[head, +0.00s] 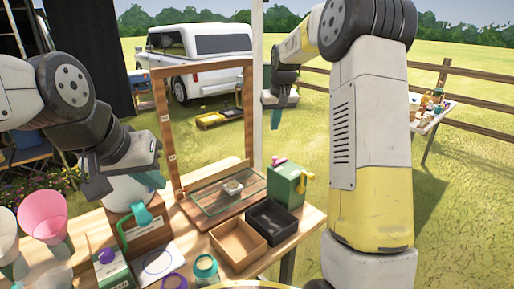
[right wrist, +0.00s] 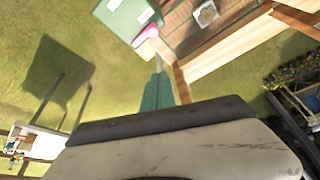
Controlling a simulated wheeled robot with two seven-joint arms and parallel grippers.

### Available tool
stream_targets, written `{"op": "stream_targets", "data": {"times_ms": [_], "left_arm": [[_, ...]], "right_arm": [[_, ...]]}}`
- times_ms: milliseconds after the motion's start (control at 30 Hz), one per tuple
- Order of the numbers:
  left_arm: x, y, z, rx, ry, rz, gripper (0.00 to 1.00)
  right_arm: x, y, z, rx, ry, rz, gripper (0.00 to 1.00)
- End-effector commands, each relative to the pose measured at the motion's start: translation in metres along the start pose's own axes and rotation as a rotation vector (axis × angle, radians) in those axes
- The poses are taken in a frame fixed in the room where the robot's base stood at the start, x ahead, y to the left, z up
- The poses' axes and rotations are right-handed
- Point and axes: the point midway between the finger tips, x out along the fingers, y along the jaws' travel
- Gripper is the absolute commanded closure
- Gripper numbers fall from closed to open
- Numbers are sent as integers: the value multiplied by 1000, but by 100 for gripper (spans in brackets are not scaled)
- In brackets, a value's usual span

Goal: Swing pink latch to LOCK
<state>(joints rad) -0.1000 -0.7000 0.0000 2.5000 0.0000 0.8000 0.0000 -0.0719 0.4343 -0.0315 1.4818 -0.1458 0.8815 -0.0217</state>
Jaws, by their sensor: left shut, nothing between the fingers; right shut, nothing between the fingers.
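A green box (head: 284,188) stands on the wooden table's back right corner. The pink latch (head: 279,160) is at its top left edge, and a yellow handle-like part (head: 307,177) is on its right side. The pink latch also shows in the right wrist view (right wrist: 146,36), beside the green box (right wrist: 125,16). My right gripper (head: 276,119) is shut and empty, above the latch and apart from it in the head view; its teal fingers (right wrist: 158,75) point toward the latch in the right wrist view. My left gripper (head: 150,181) is shut and empty over the table's left part. Lock markings are not readable.
A black tray (head: 287,217) and a brown tray (head: 220,237) sit in front of the box. A white post (head: 258,70) rises behind.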

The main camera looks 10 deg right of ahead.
Motion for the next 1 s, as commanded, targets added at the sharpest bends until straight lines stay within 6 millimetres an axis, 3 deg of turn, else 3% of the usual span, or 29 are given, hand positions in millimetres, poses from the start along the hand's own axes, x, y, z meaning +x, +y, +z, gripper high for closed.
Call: {"op": "stream_targets", "data": {"times_ms": [367, 533, 1000], "left_arm": [[0, 0, 0, 0, 0, 0, 100], [0, 0, 0, 0, 0, 0, 100], [0, 0, 0, 0, 0, 0, 100]], "right_arm": [[3, 1, -1, -1, -2, 1, 100], [13, 0, -1, -1, -4, 1, 100], [108, 1, 0, -1, -5, 1, 100]]}}
